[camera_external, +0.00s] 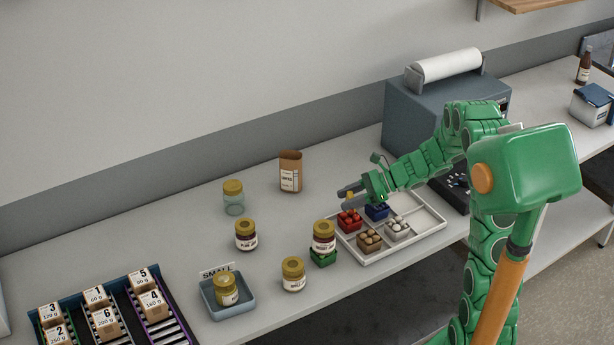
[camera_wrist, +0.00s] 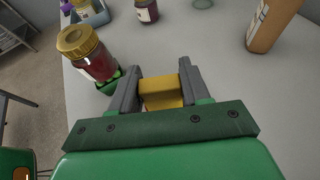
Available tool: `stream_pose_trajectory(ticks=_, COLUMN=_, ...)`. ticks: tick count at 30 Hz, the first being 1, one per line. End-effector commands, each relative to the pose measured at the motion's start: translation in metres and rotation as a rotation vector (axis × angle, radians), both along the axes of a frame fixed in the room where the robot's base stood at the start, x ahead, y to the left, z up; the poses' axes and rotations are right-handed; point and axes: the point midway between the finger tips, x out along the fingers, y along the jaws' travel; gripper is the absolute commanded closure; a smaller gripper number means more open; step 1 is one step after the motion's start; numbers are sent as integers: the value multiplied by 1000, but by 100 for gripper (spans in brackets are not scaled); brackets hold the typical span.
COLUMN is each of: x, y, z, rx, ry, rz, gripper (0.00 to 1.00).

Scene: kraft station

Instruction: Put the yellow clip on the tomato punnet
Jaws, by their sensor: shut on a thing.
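The tomato punnet (camera_external: 349,220), with red contents, sits in the back left compartment of the white tray (camera_external: 379,257). My gripper (camera_external: 350,191) is just above it. In the wrist view my gripper (camera_wrist: 158,80) is shut on the yellow clip (camera_wrist: 165,93), which lies between the two grey fingers. In the external view only a small bit of the clip shows at the fingers. It is too small there to tell whether it touches the punnet.
Blue (camera_external: 377,211), white (camera_external: 397,229) and brown (camera_external: 369,241) punnets share the tray. A jar (camera_external: 324,236) stands on a green punnet (camera_external: 323,257) at the tray's left edge. More jars and a brown pouch (camera_external: 290,172) stand further left. The tray's right compartments are empty.

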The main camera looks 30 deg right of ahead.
Motion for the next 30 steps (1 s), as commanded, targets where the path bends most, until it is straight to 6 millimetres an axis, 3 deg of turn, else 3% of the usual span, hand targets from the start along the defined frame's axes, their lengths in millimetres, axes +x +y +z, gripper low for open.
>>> stream_pose_trajectory(ticks=6, x=-1, y=0, z=-26, rx=1, ry=5, rz=0, gripper=82)
stream_pose_trajectory(ticks=18, x=0, y=0, z=-28, rx=2, ry=1, rz=-1, gripper=82)
stream_pose_trajectory(ticks=19, x=0, y=0, z=-28, rx=0, ry=1, rz=0, gripper=51)
stream_pose_trajectory(ticks=23, x=0, y=0, z=-28, rx=0, ry=1, rz=0, gripper=31)
stream_pose_trajectory(ticks=30, x=0, y=0, z=-28, rx=0, ry=1, rz=0, gripper=28)
